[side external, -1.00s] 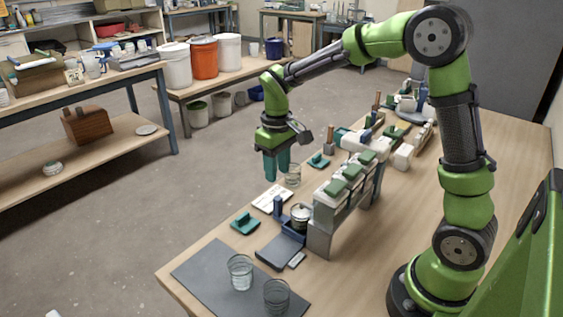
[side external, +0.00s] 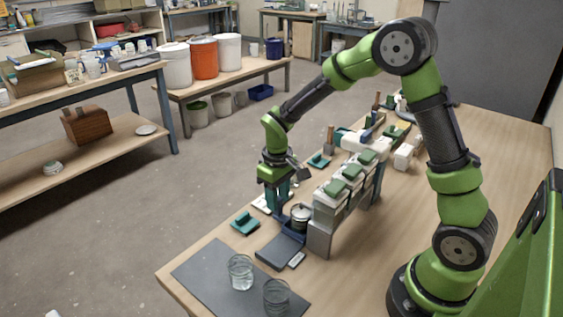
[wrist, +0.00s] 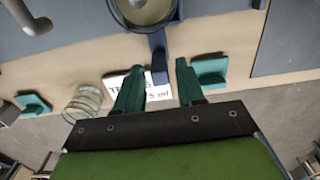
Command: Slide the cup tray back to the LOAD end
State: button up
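The cup tray (side external: 292,233) is a small dark blue carriage bearing a metal cup (side external: 301,213), at the near end of the dispenser row. The cup (wrist: 146,12) also shows at the top of the wrist view. A blue upright handle (wrist: 158,58) sticks out from the tray's side. My gripper (wrist: 157,67) is open, with one teal finger on each side of the handle and gaps between. In the side view, my gripper (side external: 279,206) is low beside the cup and hides most of the handle. I cannot read any LOAD mark.
The dispenser row (side external: 338,200) stands right of the tray. A dark flat plate (side external: 279,252) lies in front of it. Two glasses (side external: 241,273) stand on the grey mat (side external: 205,266). Teal blocks (side external: 245,223) and a printed card (wrist: 122,88) lie near my gripper, with a glass (wrist: 84,102).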

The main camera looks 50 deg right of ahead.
jog(key=shift+c, duration=0.4)
grip_shut()
jog(key=shift+a, duration=3.95)
jog(key=shift+o, duration=0.6)
grip_release()
notch_tip(320, 180, up, 7)
